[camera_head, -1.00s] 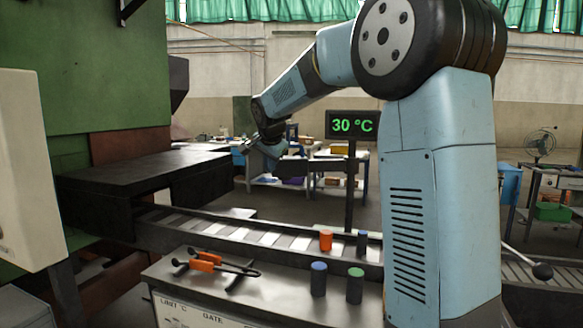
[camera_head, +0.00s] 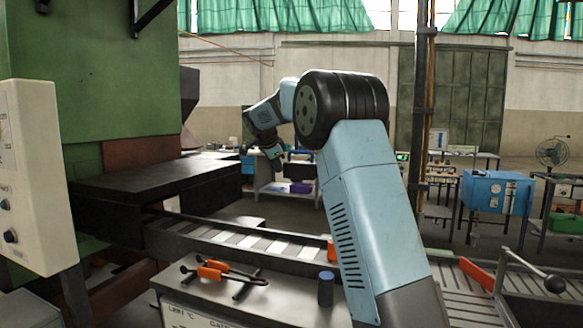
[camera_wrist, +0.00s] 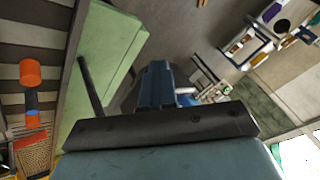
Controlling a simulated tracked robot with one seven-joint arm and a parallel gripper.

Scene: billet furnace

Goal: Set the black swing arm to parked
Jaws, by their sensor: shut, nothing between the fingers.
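A swing arm with a pale rod and a black ball knob (camera_head: 555,284) is at the right end of the roller conveyor in the head view. It leans down to the right from a pivot beside a red bar (camera_head: 478,274). I cannot tell which of its settings it is in. My gripper (camera_head: 274,153) is small in the head view, at the end of my raised arm on the left side, far from the knob. It is shut and empty. The knob does not show clearly in the wrist view.
The furnace's dark table (camera_head: 150,180) is at left. A roller conveyor (camera_head: 240,238) runs past a bench holding orange-handled tongs (camera_head: 215,268) and a blue-topped cylinder (camera_head: 325,288). A blue box (camera_head: 497,192) stands behind the conveyor. An upright post (camera_head: 423,100) rises nearby.

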